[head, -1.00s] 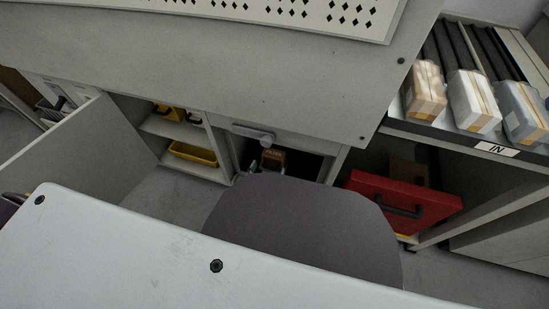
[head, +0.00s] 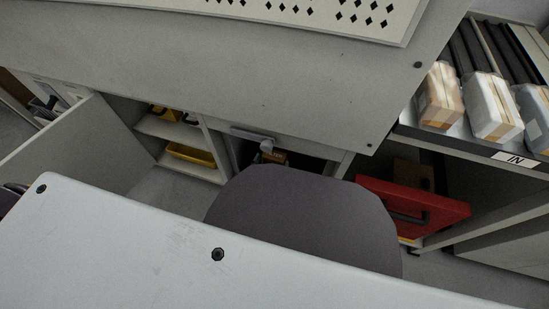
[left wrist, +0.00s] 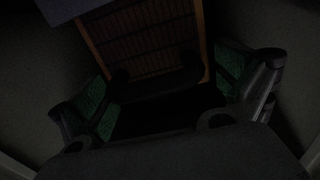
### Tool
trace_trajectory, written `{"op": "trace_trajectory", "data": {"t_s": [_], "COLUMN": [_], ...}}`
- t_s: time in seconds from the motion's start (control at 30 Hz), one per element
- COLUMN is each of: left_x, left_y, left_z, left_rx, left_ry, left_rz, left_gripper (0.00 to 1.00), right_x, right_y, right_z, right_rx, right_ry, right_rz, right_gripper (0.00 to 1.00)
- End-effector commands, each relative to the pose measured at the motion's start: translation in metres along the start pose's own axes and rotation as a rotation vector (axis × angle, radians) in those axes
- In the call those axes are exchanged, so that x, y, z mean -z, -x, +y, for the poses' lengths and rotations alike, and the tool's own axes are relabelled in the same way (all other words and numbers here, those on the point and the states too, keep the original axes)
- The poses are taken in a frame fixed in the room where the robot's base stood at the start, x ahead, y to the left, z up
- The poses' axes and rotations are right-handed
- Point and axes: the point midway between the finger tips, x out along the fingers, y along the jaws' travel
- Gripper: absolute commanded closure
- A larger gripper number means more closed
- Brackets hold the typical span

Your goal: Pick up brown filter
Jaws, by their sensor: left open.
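The brown filter (head: 275,157) shows in the head view as a small brown patch in the dark opening under the counter. Its lower part is hidden behind a dark grey rounded shape. In the left wrist view the filter (left wrist: 150,40) has a brown frame with dark ribbed slats and fills the upper middle. My left gripper (left wrist: 163,95) has green pads and is open, with one finger on each side of the filter's near end. The picture is dark, and I cannot tell whether the pads touch it. My right gripper is not in view.
The dark opening has narrow side walls and a handle (head: 252,134) above it. A yellow bin (head: 191,154) sits on a shelf to the left. A red case (head: 415,207) stands to the right, under a shelf with wrapped packages (head: 492,108).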

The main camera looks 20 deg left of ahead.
Motion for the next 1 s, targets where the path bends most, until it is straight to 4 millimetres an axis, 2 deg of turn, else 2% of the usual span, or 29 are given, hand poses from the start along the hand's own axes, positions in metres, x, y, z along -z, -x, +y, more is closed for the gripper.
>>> {"op": "trace_trajectory", "data": {"t_s": [0.23,0.6,0.9,1.0], "left_x": [0.0,0.0,0.0,0.0], "left_y": [0.0,-0.001,-0.001,-0.001], "left_z": [0.002,0.001,0.001,0.001], "left_rx": [0.001,0.001,0.001,0.001], "left_ry": [0.001,0.001,0.001,0.001], "left_rz": [-0.001,0.0,-0.001,0.0], "left_gripper": [0.0,0.0,0.37,0.38], "right_x": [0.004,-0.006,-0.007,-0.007], "right_y": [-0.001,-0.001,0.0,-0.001], "right_z": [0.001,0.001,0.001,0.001], "right_rx": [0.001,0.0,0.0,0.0], "right_ry": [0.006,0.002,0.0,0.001], "right_rz": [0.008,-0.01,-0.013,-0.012], "right_gripper": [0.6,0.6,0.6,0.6]}}
